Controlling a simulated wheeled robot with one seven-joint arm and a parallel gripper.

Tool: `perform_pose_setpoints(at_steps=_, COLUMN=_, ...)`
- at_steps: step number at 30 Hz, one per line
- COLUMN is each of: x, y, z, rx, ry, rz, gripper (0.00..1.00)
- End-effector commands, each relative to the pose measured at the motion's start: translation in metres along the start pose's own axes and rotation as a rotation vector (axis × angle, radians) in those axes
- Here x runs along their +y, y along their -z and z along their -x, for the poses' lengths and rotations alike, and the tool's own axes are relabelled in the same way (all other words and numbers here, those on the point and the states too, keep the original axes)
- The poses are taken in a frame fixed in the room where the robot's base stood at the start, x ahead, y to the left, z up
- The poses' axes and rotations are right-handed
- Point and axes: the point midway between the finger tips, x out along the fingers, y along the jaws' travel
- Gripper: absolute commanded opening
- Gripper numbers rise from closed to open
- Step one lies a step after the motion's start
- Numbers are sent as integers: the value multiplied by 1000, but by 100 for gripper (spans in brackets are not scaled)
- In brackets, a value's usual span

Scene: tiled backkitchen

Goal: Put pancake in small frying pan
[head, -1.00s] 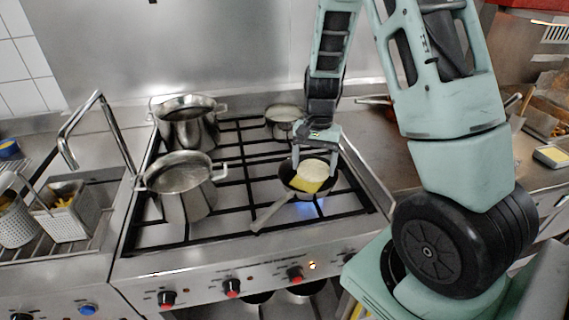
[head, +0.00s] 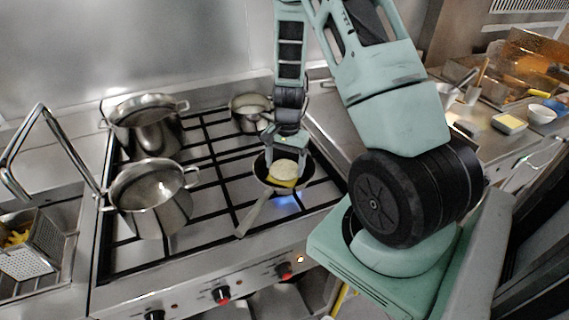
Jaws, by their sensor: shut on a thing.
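The pancake (head: 285,166) is a pale round disc at the small frying pan, over a yellow piece (head: 283,183). The small dark frying pan (head: 304,179) sits on the right front burner, with its grey handle (head: 255,213) pointing toward the front left. My gripper (head: 288,160) points down over the pan, with one finger on each side of the pancake, shut on it. I cannot tell whether the pancake touches the yellow piece or the pan floor. The far side of the pan is partly hidden by the gripper.
A blue flame (head: 287,200) burns under the pan. Two large pots (head: 150,205) (head: 150,130) stand on the left burners and a small saucepan (head: 250,118) on the back right. The right counter holds a yellow-topped container (head: 510,122) and a white bowl (head: 541,114).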

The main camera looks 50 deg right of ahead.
Motion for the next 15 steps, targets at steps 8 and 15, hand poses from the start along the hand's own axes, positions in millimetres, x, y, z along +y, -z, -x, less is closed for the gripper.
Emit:
perform_pose_setpoints(at_steps=8, x=-1, y=1, z=-8, rx=1, ry=1, rz=1, gripper=55)
perform_pose_setpoints(at_steps=15, x=-1, y=2, z=-11, rx=1, ry=1, rz=1, gripper=83)
